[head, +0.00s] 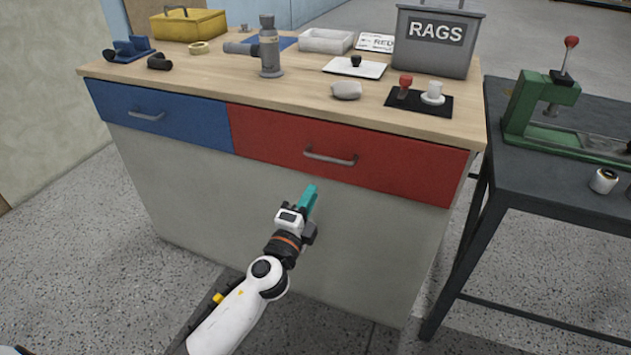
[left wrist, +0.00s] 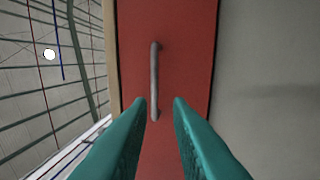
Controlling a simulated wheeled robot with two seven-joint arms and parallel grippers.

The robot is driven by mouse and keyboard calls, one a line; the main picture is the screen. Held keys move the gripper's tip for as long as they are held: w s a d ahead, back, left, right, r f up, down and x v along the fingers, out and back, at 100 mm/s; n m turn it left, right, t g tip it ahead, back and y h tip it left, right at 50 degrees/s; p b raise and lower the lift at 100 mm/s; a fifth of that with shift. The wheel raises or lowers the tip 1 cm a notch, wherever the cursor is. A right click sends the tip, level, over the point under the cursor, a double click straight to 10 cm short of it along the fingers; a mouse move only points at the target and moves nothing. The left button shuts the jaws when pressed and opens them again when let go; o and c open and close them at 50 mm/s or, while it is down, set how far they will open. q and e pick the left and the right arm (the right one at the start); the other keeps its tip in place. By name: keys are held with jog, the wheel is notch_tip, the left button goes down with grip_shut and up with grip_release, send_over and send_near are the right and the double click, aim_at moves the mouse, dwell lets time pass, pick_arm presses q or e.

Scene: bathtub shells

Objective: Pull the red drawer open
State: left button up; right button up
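The red drawer (head: 265,140) is the right-hand drawer in the front of the wooden-topped bench, and it looks closed. Its grey bar handle (head: 331,157) runs across the middle of its face. My left gripper (head: 312,192) has teal fingers and is below and slightly left of the handle, apart from it. In the left wrist view the red drawer (left wrist: 190,60) appears turned on its side, with the handle (left wrist: 154,80) ahead of the fingers. The left gripper (left wrist: 160,104) is open, with a gap between its fingertips and nothing in it. My right gripper is not in view.
A blue drawer (head: 190,120) sits left of the red one. The bench top (head: 300,88) holds a rags bin (head: 432,50), a yellow toolbox (head: 188,24) and several small items. A dark table (head: 560,185) with a green press stands at the right. The floor in front is clear.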

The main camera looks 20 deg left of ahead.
aim_at(328, 159)
pick_arm(q)
jog(key=w+r, duration=0.1)
jog(key=w, duration=0.3)
jog(key=w+r, duration=0.1)
jog(key=w, duration=0.7)
jog(key=shift+d+r, duration=0.15)
jog(key=shift+r, duration=0.25)
jog(key=shift+s, duration=0.1)
grip_shut()
